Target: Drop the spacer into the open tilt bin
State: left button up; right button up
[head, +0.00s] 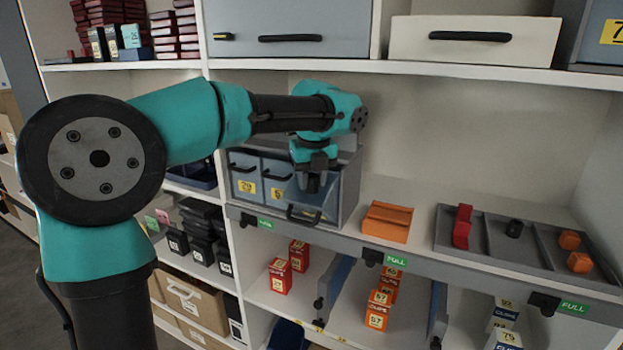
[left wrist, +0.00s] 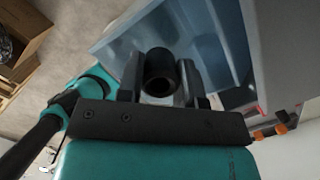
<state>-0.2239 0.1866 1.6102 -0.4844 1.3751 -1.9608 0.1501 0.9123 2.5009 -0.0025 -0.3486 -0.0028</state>
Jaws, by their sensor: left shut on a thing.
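The spacer (left wrist: 160,72) is a short black cylinder with a round hollow end. My left gripper (head: 313,184) is shut on it, with one finger on each side in the left wrist view (left wrist: 162,85). In the head view the spacer is hard to make out between the dark fingers. The open tilt bin (head: 309,211) is blue, tipped forward, with a black handle at its front. My left gripper is above its opening. In the left wrist view the blue bin (left wrist: 117,50) lies behind the spacer. My right gripper is not in view.
Two closed blue bins (head: 245,178) with yellow labels sit left of the open one in a grey cabinet (head: 350,180). An orange block (head: 387,222) and a grey tray (head: 493,240) with red, black and orange pieces are to the right. A shelf (head: 420,68) runs above my arm.

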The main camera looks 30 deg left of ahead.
aim_at(313, 178)
pick_arm(q)
jog(key=shift+f, duration=0.55)
jog(key=o, duration=0.9)
jog(key=r, duration=0.5)
jog(key=d+r, duration=0.1)
jog(key=r, duration=0.2)
jog(key=shift+s+r, duration=0.35)
jog(key=shift+a, duration=0.1)
